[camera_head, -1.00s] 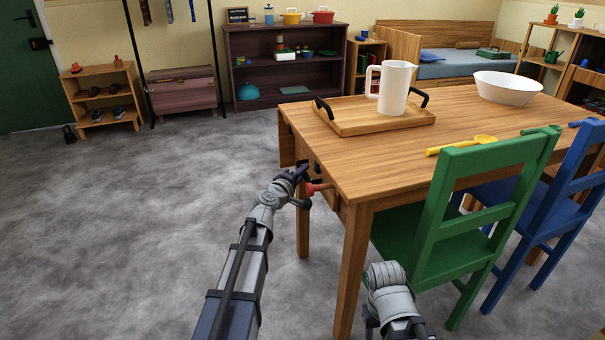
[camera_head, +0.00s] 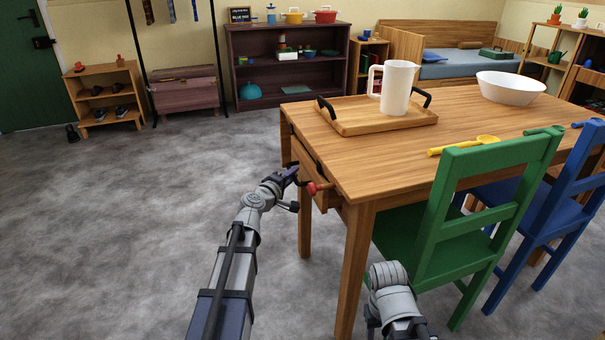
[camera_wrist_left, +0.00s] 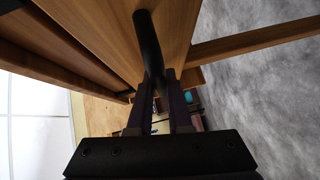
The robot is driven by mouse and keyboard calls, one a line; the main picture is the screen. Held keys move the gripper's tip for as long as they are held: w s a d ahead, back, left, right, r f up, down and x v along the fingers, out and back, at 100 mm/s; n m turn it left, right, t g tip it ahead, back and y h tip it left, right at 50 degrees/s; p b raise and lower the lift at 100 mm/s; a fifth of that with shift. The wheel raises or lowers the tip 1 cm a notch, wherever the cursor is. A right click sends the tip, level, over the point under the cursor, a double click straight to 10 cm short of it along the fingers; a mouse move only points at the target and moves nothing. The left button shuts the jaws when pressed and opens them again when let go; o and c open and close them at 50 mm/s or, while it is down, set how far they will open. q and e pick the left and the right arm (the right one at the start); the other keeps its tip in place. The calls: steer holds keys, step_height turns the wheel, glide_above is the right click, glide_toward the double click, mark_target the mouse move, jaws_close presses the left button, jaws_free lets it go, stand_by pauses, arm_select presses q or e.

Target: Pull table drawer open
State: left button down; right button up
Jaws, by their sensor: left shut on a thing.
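The wooden table (camera_head: 400,150) has a drawer (camera_head: 307,168) in its near left end. The drawer front stands a little out from the table end. My left gripper (camera_head: 291,174) is at the drawer front, shut on its dark bar handle. In the left wrist view the handle (camera_wrist_left: 148,40) runs down between the fingers of my left gripper (camera_wrist_left: 160,95), beside the wooden drawer front (camera_wrist_left: 178,25). The drawer's inside is hidden. My right arm shows at the bottom of the head view, but its gripper cannot be seen.
A tray (camera_head: 352,125) with a white pitcher (camera_head: 396,90), a white bowl (camera_head: 510,87) and a yellow spoon (camera_head: 465,146) are on the table. A green chair (camera_head: 440,220) and a blue chair (camera_head: 535,220) stand at its near side.

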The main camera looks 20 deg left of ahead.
arm_select(q)
steer(key=s+a, duration=0.5)
steer(key=a, duration=0.3)
steer(key=s+a, duration=0.6)
steer(key=a, duration=0.3)
steer(key=shift+s, duration=0.25)
steer(key=c, duration=0.8)
jaws_free()
steer(key=shift+c, duration=0.2)
steer(key=p+v, duration=0.1)
steer(key=v, duration=0.6)
steer(key=shift+s+a, duration=0.15)
steer(key=shift+s, duration=0.25)
